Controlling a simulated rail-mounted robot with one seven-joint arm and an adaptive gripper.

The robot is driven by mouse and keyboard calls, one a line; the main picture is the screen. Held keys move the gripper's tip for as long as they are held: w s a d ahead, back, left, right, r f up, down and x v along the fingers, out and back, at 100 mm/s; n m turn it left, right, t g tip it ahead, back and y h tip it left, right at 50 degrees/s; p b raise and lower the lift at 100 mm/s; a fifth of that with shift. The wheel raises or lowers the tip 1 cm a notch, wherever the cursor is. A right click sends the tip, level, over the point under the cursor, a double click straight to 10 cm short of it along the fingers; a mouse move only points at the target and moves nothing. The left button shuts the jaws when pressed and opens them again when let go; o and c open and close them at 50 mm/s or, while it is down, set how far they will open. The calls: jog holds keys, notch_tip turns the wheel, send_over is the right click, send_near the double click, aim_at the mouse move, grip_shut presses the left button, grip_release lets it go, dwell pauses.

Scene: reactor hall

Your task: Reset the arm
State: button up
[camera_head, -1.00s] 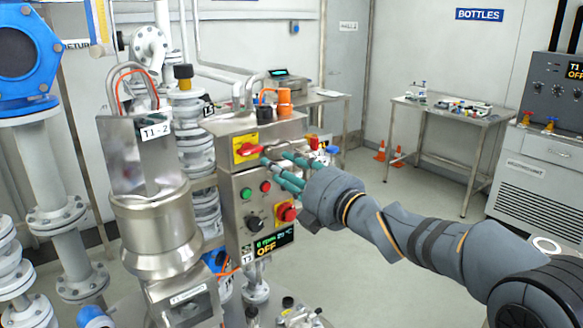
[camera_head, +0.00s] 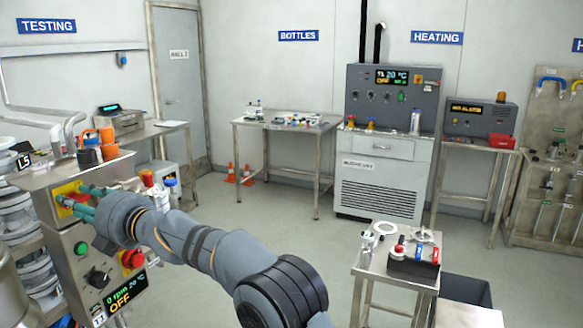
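My gripper (camera_head: 90,201) has teal fingers and is at the end of my grey arm, at the left of the view. The fingers are at the red and yellow rotary switch (camera_head: 72,200) on the upper front of the steel control box (camera_head: 62,243). They overlap the switch, and I cannot tell whether they grip or only touch it. The box also carries a green button (camera_head: 81,248), a black knob (camera_head: 97,277), a red stop button (camera_head: 131,258) and a display (camera_head: 123,298) reading 0 rpm, 20 °C and OFF.
A small steel table (camera_head: 398,270) with a black box of coloured switches stands at the lower right. The bottles table (camera_head: 285,124), heating cabinet (camera_head: 378,177) and tool board (camera_head: 550,150) line the back wall. Orange cones (camera_head: 231,172) stand on the floor. Open floor lies in the middle.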

jog(key=shift+w+a, duration=0.2)
jog(key=shift+a, duration=0.2)
jog(key=shift+s+d, duration=0.1)
